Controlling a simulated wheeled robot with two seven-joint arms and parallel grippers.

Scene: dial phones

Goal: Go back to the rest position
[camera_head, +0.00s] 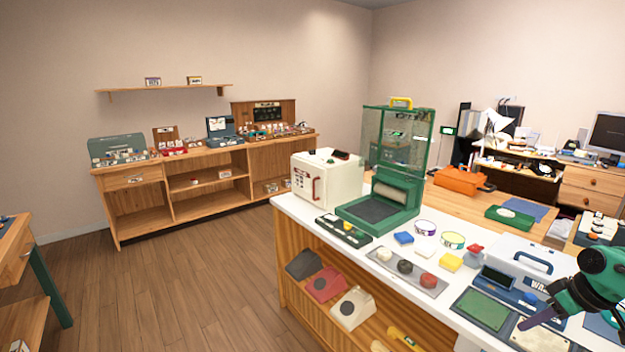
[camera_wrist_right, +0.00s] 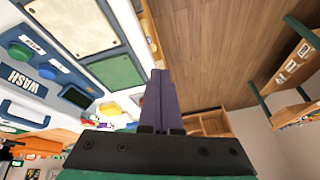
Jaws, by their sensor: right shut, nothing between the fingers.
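My right gripper (camera_head: 537,319) is at the lower right of the head view, above the front right part of the white counter (camera_head: 459,319). Its dark purple fingers are shut together with nothing between them. The fingers also show in the right wrist view (camera_wrist_right: 159,100), where they stand side by side. The green wrist (camera_head: 590,285) hides part of the counter behind it. My left gripper is not in the head view. The task names no other object.
Below the gripper lie a green pad (camera_head: 482,309) and a cream pad (camera_head: 540,338). A white and blue WASH machine (camera_head: 522,262) stands close behind. A green mesh cage (camera_head: 397,150) and a white box (camera_head: 327,178) stand farther left. The wooden floor (camera_head: 190,270) is clear.

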